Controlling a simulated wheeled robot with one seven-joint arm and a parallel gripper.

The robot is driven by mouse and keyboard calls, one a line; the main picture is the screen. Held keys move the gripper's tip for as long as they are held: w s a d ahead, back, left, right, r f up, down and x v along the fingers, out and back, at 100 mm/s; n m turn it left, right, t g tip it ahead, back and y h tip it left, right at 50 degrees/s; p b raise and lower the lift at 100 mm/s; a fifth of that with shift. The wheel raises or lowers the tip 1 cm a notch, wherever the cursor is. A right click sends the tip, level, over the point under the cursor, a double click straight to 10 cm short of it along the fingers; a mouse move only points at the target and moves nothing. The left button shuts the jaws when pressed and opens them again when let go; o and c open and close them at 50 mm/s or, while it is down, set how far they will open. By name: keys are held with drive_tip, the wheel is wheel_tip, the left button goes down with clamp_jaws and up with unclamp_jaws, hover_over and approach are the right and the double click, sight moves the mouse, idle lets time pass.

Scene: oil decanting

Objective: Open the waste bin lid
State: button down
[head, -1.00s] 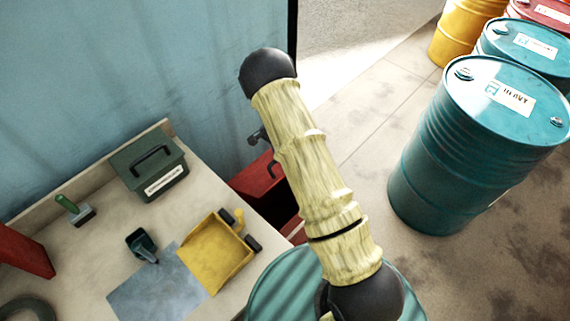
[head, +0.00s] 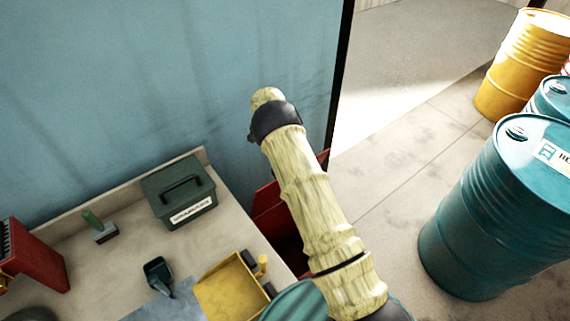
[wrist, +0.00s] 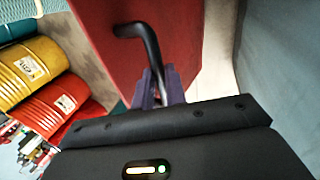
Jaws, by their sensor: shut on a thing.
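The red waste bin (head: 266,198) stands beyond the right end of the workbench, partly hidden behind my arm. Its lid (head: 323,159) is raised; a red edge of it shows just right of my arm, and a dark opening shows below. In the wrist view the lid's red face (wrist: 105,45) fills the upper middle. A black bent handle (wrist: 149,42) stands out from it. My gripper (wrist: 160,82) is shut on this handle, with its purple fingers on either side. In the head view my arm hides the gripper and handle.
The workbench (head: 125,275) holds a green toolbox (head: 180,195), a yellow dustpan-like tray (head: 230,292) and a brush (head: 98,226). A blue wall (head: 180,80) rises behind. Teal drums (head: 480,235) and a yellow drum (head: 520,65) stand right; floor between is clear.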

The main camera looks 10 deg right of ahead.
drive_tip(key=shift+w+a+f, duration=0.2)
drive_tip(key=shift+w+a, duration=0.15)
drive_tip(key=shift+w, duration=0.1)
drive_tip(key=shift+w+a+f, duration=0.2)
drive_tip(key=shift+w+a, duration=0.15)
drive_tip(key=shift+w, duration=0.1)
drive_tip(key=c, duration=1.6)
unclamp_jaws()
drive_tip(key=shift+w, duration=0.1)
drive_tip(key=shift+o, duration=0.8)
drive_tip(key=shift+w+f, duration=0.1)
drive_tip(key=shift+w, duration=0.05)
drive_tip(key=b+v, duration=0.2)
drive_tip(key=v, duration=1)
